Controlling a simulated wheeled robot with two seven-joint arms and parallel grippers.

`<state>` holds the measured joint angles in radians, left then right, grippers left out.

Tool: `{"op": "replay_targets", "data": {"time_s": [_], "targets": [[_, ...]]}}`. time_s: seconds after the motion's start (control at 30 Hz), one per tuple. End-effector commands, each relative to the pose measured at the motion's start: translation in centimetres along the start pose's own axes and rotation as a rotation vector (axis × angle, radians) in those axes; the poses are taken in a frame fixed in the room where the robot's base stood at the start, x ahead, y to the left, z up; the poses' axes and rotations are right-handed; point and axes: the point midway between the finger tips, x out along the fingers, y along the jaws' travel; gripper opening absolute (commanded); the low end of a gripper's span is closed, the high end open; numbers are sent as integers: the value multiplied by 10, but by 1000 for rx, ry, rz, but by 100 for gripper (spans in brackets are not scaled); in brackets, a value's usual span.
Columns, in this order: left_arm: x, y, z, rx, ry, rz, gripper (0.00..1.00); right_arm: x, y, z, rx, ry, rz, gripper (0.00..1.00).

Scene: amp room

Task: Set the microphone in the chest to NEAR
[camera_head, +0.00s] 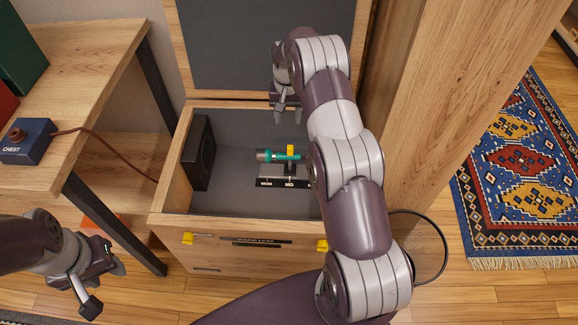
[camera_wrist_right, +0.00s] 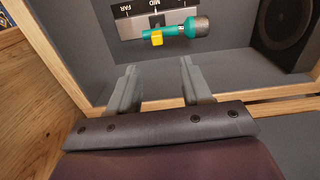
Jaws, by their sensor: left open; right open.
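The teal microphone (camera_head: 280,156) with a grey head lies across its holder inside the open wooden chest (camera_head: 170,190). A yellow clip (camera_head: 290,151) is on it. In the head view the clip stands above the MID label of the black scale (camera_head: 282,183). In the right wrist view the microphone (camera_wrist_right: 175,30) and the scale (camera_wrist_right: 150,8), marked FAR and MID, lie beyond my fingertips. My right gripper (camera_wrist_right: 158,72) is open and empty, apart from the microphone. It shows at the chest's back edge in the head view (camera_head: 287,112). My left gripper (camera_head: 103,285) is open and empty, outside the chest.
A dark speaker (camera_head: 202,152) stands at the chest's left wall. The raised lid (camera_head: 225,50) is behind. A wooden post (camera_head: 440,100) rises at right. A table (camera_head: 90,60) at left carries a blue CHEST box (camera_head: 27,141) with a cable.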

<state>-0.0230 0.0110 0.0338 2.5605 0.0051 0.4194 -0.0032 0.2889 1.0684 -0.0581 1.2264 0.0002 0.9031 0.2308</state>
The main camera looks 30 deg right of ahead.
Motion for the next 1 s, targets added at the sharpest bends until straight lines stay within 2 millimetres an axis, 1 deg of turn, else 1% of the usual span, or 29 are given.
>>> {"op": "replay_targets", "data": {"time_s": [0.03,0.17,0.23,0.4,0.5,0.6,0.73,1.0], "targets": [[16,0,2,0,1,0,43,22,4,-7,16,1,0,49],[20,0,2,0,2,0,43,41,8,-12,33,-5,1,49],[23,0,2,0,2,0,43,54,8,-12,33,-5,1,49],[38,0,4,0,2,0,43,100,7,-12,31,-5,1,49],[45,0,5,0,2,0,43,123,7,-12,31,-4,1,49],[50,0,5,0,1,0,43,139,7,-12,31,-3,1,49],[52,0,6,0,2,0,43,150,7,-12,30,-2,0,49],[52,0,6,0,1,0,43,152,7,-12,30,-1,0,49]]}}
